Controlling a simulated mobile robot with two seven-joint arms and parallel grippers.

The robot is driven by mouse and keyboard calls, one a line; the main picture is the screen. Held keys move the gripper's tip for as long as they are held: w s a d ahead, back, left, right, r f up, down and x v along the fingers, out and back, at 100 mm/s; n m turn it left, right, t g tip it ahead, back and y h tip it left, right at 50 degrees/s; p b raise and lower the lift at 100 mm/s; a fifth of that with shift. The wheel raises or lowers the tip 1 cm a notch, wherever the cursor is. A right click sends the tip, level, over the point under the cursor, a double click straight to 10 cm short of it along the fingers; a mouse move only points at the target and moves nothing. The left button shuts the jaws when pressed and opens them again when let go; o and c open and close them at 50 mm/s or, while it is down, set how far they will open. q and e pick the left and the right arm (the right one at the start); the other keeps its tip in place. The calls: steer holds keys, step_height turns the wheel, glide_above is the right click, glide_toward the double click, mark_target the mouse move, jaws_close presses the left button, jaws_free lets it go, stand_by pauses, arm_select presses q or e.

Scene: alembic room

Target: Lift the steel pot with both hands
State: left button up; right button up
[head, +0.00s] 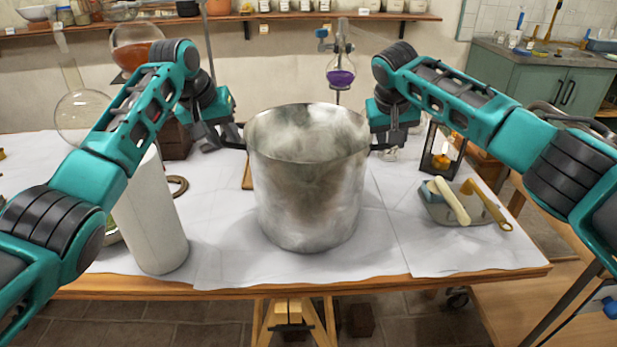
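The large steel pot (308,190) stands upright near the middle of the cloth-covered table (215,265). Its top is open, and its inside wall looks cloudy and worn. My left gripper (226,142) is at the pot's left side, just below rim height, where the side handle sits. My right gripper (386,143) is at the right side at about the same height. The dark fingers and handles overlap, so I cannot tell whether either gripper is closed on a handle. I cannot make out a gap under the pot.
A white cylinder (152,220) stands left of the pot, close to my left arm. A grey tray (440,207) with tools and a dark lantern (441,148) are on the right. A flask with purple liquid (340,77) is behind. Cloth in front of the pot is clear.

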arm_select(q)
jaws_close()
arm_select(e)
jaws_close()
stand_by(0.8)
arm_select(q)
steer(key=shift+w+r, duration=0.15)
steer(key=shift+r, duration=0.15)
arm_select(e)
steer(key=shift+w+r, duration=0.15)
steer(key=shift+r, duration=0.1)
